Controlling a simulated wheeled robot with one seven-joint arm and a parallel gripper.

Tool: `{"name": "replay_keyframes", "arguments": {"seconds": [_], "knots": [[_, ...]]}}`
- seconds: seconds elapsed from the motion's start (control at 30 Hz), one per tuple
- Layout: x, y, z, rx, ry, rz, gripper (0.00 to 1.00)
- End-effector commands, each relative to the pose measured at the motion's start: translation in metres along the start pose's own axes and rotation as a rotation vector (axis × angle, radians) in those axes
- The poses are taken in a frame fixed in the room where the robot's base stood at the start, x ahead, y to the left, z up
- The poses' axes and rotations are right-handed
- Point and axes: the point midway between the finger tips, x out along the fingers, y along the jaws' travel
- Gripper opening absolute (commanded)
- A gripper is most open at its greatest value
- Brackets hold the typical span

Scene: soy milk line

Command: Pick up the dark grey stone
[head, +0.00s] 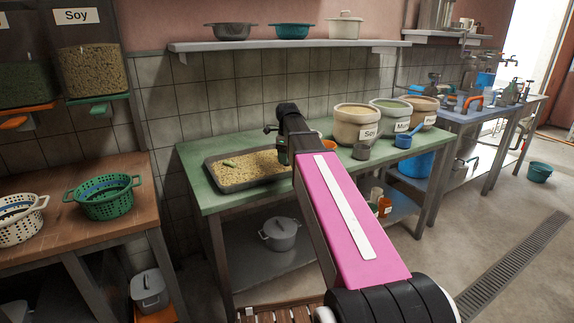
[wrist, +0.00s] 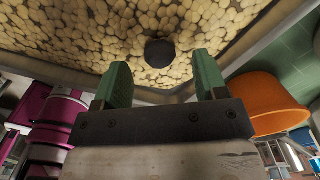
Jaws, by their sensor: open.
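The dark grey stone (wrist: 160,52) is round and lies among pale soybeans in the wrist view, near the tray's edge. I cannot make it out in the head view, where my arm hides part of the tray. The soybeans fill a shallow dark tray (head: 250,184) on the green table. My gripper (wrist: 162,65) is open and empty, with its two green fingers on either side of the stone's line in the wrist view. The stone shows between and just beyond the fingertips, and I cannot tell the exact gap. In the head view my gripper (head: 283,152) is over the tray's right end.
A small green object (head: 229,163) lies on the beans at left. An orange cup (wrist: 266,103) is close to the right of my gripper. A shelf (head: 280,45) hangs above.

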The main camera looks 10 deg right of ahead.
Motion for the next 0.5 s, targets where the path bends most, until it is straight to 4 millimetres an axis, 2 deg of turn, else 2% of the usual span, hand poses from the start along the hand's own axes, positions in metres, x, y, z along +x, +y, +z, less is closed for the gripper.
{"name": "replay_keyframes", "arguments": {"seconds": [0.03,0.17,0.4,0.43,0.5], "knots": [[0.009,0.0,0.0,0.0,0.001,0.002,0.66],[0.021,0.0,0.0,0.0,0.001,0.001,0.66],[0.024,0.0,0.0,0.0,0.0,0.0,0.66],[0.024,0.0,0.0,0.0,0.0,0.0,0.62],[0.024,0.0,0.0,0.0,0.0,0.0,0.4]]}}
